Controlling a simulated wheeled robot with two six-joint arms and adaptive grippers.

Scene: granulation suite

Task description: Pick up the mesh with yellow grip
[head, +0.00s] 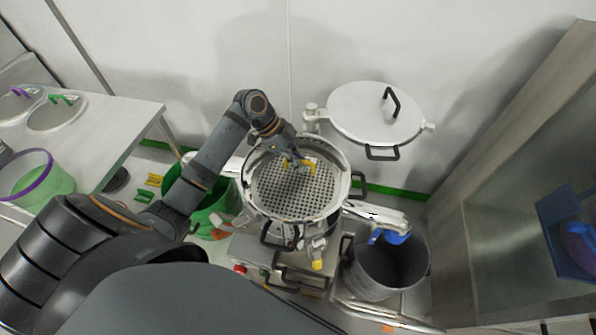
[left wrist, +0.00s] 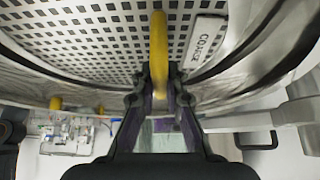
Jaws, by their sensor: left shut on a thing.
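The mesh (head: 285,195) is a round perforated metal disc lying inside the round steel housing of the machine in the head view. Its yellow grip (head: 302,166) stands near the disc's far side. In the left wrist view the perforated plate (left wrist: 75,40) fills the top, with a white label reading "COARSE" in part beside the yellow grip (left wrist: 158,50). My left gripper (head: 293,158) reaches over the housing from the left and is shut on the yellow grip. In the left wrist view its fingers (left wrist: 158,88) close around the grip. My right gripper is not seen.
A round white lid (head: 376,112) with black handles stands open behind the machine. A grey bin (head: 385,275) is at the right, a green bucket (head: 212,206) at the left. A white table (head: 90,135) with other discs stands far left. A steel cabinet (head: 510,200) bounds the right.

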